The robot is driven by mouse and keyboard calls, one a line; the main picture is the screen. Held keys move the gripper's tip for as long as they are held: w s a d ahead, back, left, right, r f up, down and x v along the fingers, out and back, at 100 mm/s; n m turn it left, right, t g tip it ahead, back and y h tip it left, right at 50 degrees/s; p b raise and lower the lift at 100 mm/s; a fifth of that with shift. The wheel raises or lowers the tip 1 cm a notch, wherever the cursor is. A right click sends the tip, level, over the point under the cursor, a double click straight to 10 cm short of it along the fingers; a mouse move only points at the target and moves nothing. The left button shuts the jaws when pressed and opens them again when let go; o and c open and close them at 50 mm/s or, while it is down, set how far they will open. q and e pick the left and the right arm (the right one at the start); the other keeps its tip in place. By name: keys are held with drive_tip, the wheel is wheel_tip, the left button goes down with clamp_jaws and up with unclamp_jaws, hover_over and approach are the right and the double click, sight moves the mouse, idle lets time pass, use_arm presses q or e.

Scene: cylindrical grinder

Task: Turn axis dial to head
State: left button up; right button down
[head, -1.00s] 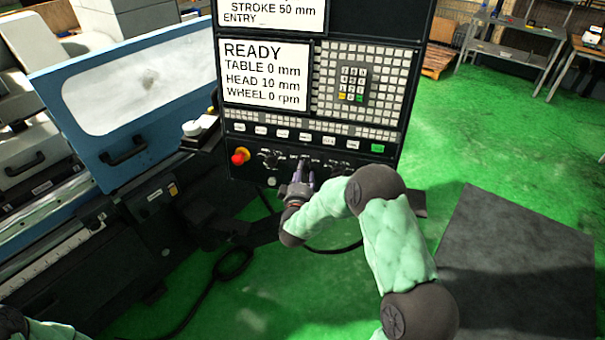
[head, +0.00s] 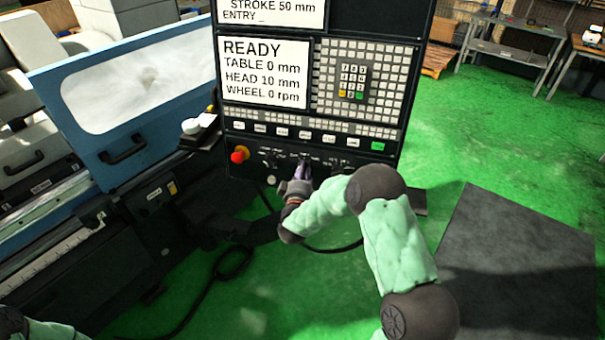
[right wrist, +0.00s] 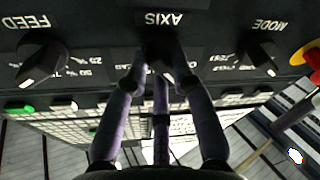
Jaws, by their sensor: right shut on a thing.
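The axis dial (right wrist: 162,58) is a dark knob under the upside-down label AXIS in the right wrist view. My right gripper (right wrist: 160,75) is shut on it, its fingers around the knob and hiding much of it. In the head view my right gripper (head: 301,172) is at the lower part of the black control panel (head: 237,165), and the dial is hidden behind it. The dial's pointer setting cannot be read. My left gripper is out of view.
The feed dial (right wrist: 42,62) and mode dial (right wrist: 262,57) flank the axis dial. A red emergency button (head: 239,155) sits at the panel's left. The screen (head: 264,72) reads READY, table 0 mm, head 10 mm, wheel 0 rpm. A blue machine door (head: 130,95) stands at left.

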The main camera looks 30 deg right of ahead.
drive_tip(key=m+b, duration=0.3)
drive_tip(key=m+h+b, duration=0.1)
drive_tip(key=m+b, duration=0.1)
drive_tip(key=m, duration=0.1)
drive_tip(key=m+g+h+b, duration=0.1)
drive_tip(key=m+b, duration=0.2)
drive_tip(key=shift+a+f+b, duration=0.1)
drive_tip(key=shift+f+b, duration=0.25)
drive_tip(key=shift+f, duration=0.05)
drive_tip(key=m+g+h+b, duration=0.1)
drive_tip(key=m+b, duration=0.2)
drive_tip(key=m, duration=0.1)
drive_tip(key=shift+w+a+m+g+h+b, duration=0.15)
drive_tip(key=shift+m+g+b, duration=0.4)
drive_tip(key=shift+m, duration=0.7)
drive_tip(key=shift+s+d+m+g+h+b, duration=0.2)
drive_tip(key=shift+m+b, duration=0.5)
drive_tip(key=shift+m, duration=0.55)
drive_tip(key=shift+r+m, duration=0.1)
drive_tip(key=shift+m, duration=0.2)
drive_tip(key=c, duration=1)
unclamp_jaws()
drive_tip(key=shift+c, duration=0.2)
drive_tip(key=shift+a, duration=0.25)
drive_tip(key=v, duration=1.1)
drive_tip(key=shift+a, duration=0.35)
